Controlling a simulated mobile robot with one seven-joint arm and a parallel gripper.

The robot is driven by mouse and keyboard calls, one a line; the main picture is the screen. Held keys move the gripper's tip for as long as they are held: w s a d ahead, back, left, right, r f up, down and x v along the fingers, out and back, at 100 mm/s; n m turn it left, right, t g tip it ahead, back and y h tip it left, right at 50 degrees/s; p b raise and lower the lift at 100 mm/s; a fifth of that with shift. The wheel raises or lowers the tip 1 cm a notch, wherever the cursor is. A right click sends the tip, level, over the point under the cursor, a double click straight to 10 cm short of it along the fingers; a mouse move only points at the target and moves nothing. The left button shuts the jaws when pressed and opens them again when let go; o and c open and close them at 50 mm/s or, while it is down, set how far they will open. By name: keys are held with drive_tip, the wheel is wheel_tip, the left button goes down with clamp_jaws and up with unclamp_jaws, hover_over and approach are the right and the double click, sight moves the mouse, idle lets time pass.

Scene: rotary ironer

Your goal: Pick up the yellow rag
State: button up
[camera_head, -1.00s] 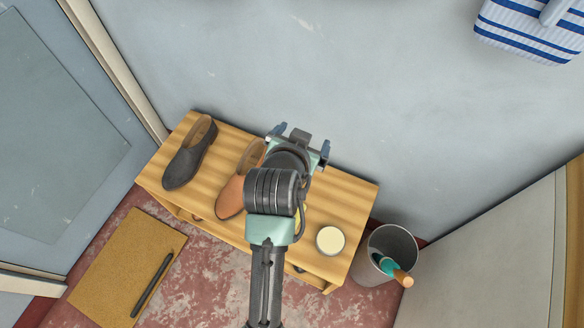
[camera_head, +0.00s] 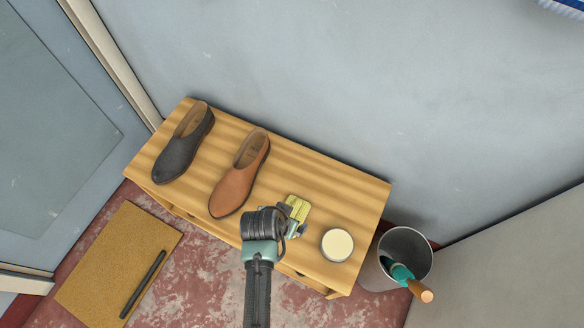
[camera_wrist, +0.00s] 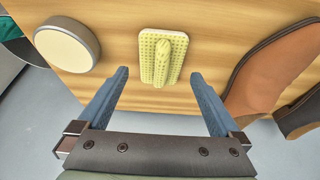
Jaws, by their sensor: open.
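The yellow rag (camera_head: 299,208) lies on the wooden bench (camera_head: 320,190), between the brown shoe and the round tin. In the wrist view the rag (camera_wrist: 155,58) is a textured yellow rectangle with a raised ridge on top. My gripper (camera_wrist: 158,80) is open and empty, with its two blue-grey fingers spread at the near side of the rag and apart from it. In the head view my wrist partly covers the rag's near side, and my fingers are hard to make out there.
A brown shoe (camera_head: 240,175) and a dark shoe (camera_head: 184,143) stand left of the rag. A cream-topped tin (camera_head: 337,245) stands to its right. A grey bin (camera_head: 404,243) holds a teal-and-orange tool. A cork mat (camera_head: 112,250) with a dark stick lies on the floor.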

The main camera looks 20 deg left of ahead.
drive_tip(key=b+x, duration=0.2)
drive_tip(key=x, duration=0.3)
drive_tip(key=shift+a, duration=0.15)
drive_tip(key=c, duration=1.2)
wheel_tip(320, 180, up, 10)
drive_tip(key=p, duration=0.3)
drive_tip(key=shift+p, duration=0.4)
drive_tip(key=o, duration=0.8)
drive_tip(key=shift+c, duration=0.2)
drive_tip(key=c, duration=0.5)
